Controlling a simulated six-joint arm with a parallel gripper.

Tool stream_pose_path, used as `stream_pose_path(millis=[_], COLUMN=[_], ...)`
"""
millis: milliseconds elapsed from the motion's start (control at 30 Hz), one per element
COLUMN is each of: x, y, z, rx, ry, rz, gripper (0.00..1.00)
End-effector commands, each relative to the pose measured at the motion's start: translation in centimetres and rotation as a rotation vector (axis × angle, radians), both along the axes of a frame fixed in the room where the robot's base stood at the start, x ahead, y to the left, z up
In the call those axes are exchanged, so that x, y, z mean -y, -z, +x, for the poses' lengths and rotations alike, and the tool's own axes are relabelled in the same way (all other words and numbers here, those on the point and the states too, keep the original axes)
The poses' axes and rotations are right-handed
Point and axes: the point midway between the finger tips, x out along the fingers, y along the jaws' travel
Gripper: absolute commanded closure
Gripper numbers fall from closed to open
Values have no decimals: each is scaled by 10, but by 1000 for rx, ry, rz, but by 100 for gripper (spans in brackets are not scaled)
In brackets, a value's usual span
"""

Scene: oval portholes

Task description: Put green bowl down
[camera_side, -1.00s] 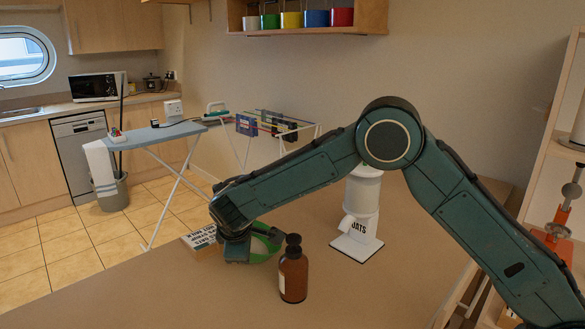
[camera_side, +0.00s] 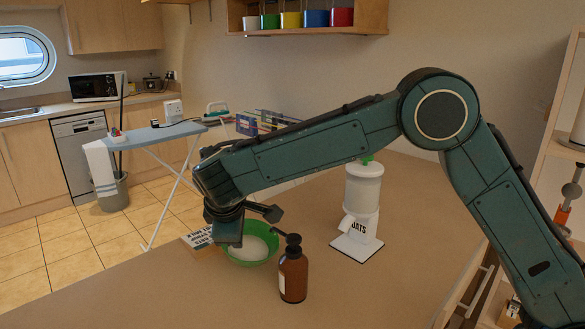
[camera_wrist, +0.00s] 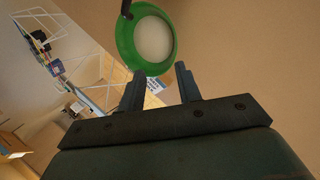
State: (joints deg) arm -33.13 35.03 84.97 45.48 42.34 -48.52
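The green bowl (camera_side: 268,258), whitish inside, sits upright on the brown counter (camera_side: 175,285), beside the brown pump bottle (camera_side: 293,277). My gripper (camera_side: 253,229) is above the bowl, its fingers spread and empty. The near finger hides part of the bowl's left rim in the side view.
A small lettered block (camera_side: 199,238) lies just left of the bowl. The bottle stands close on its front right. A white dispenser (camera_side: 362,190) marked OATS stands farther right. The counter's front left is clear.

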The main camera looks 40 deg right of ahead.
Motion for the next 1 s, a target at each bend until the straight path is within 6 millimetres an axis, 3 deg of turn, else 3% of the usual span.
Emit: stream_pose_path(millis=[233, 1000], x=[-7, -1], y=[-16, -23], z=[-7, -10], rx=[0, 5], ry=[0, 11], rz=[0, 15], gripper=[66, 66])
